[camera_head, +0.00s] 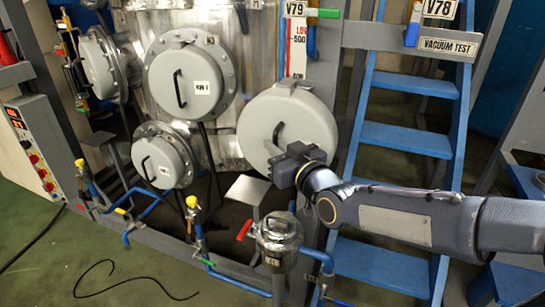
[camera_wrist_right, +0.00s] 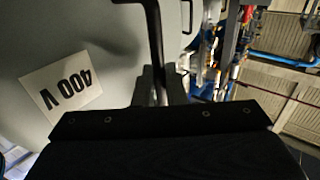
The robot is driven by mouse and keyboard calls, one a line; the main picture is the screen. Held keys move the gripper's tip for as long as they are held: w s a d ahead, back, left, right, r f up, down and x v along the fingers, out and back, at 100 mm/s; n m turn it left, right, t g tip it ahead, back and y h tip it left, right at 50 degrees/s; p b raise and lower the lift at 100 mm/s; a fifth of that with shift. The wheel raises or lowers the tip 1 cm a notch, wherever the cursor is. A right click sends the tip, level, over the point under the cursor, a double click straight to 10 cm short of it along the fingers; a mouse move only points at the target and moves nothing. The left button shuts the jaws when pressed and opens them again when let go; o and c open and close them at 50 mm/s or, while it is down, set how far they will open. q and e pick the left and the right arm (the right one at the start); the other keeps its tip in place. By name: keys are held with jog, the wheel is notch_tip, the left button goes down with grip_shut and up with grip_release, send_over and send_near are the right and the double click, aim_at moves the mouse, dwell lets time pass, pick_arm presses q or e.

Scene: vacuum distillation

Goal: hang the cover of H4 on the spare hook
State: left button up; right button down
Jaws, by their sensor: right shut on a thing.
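A large round grey cover (camera_head: 288,112) with a black bar handle is in front of the frame post in the head view. My right gripper (camera_head: 284,152) is shut on its handle, and the arm comes in from the right. In the right wrist view the handle (camera_wrist_right: 155,35) runs up from between the fingers (camera_wrist_right: 160,88). The cover's face (camera_wrist_right: 75,35) there bears an upside-down label (camera_wrist_right: 62,87) reading 400 V. I cannot make out an H4 mark or the spare hook. My left gripper is not in view.
Three other grey covers (camera_head: 172,98), (camera_head: 155,150), (camera_head: 95,65) with handles sit on the steel vessel (camera_head: 240,45). Blue steps (camera_head: 405,138) stand at right. A small steel pot (camera_head: 278,238) and valves with blue pipes stand low in front. A cable lies on the green floor.

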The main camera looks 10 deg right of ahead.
aim_at(286, 138)
jog(key=shift+w+d+b, duration=0.45)
jog(key=shift+w+d, duration=0.35)
jog(key=shift+w, duration=0.35)
jog(key=shift+w+d+r, duration=0.1)
jog(key=shift+w+d, duration=0.45)
jog(key=shift+w, duration=0.25)
jog(key=shift+w+d, duration=0.55)
jog(key=shift+w, duration=0.25)
jog(key=shift+f+b, duration=1.2)
jog(key=shift+f, duration=0.15)
jog(key=c, duration=1.5)
grip_release()
jog(key=shift+o, duration=0.5)
jog(key=shift+f, duration=0.15)
